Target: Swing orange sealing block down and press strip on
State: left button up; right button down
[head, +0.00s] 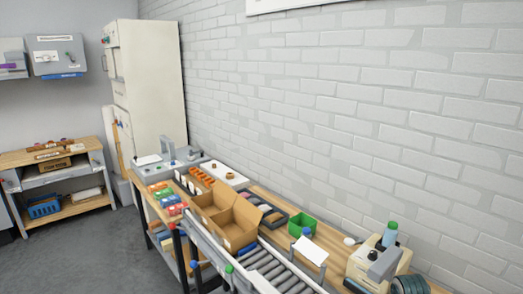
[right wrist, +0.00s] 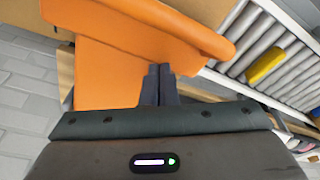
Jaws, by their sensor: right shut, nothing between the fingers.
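The orange sealing block (right wrist: 110,70) fills the upper left of the right wrist view, with a long rounded bar along its top edge. My right gripper (right wrist: 159,72) is shut with nothing between its fingers. Its fingertips overlap the block's lower right part in the picture; I cannot tell whether they touch it. No sealing strip can be made out. The head view shows neither gripper, and I cannot identify the block there.
In the right wrist view, a roller conveyor (right wrist: 257,40) lies at the upper right with a yellow item (right wrist: 265,66) on it. In the head view, an open cardboard box (head: 226,218) stands by the rollers (head: 275,268), with a green bin (head: 301,226) and a beige machine (head: 365,268) to the right.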

jog(key=shift+s+f, duration=0.15)
jog(key=shift+f, duration=0.45)
dwell(0.7)
jog(key=shift+r+p, duration=0.3)
jog(key=shift+r, duration=3.3)
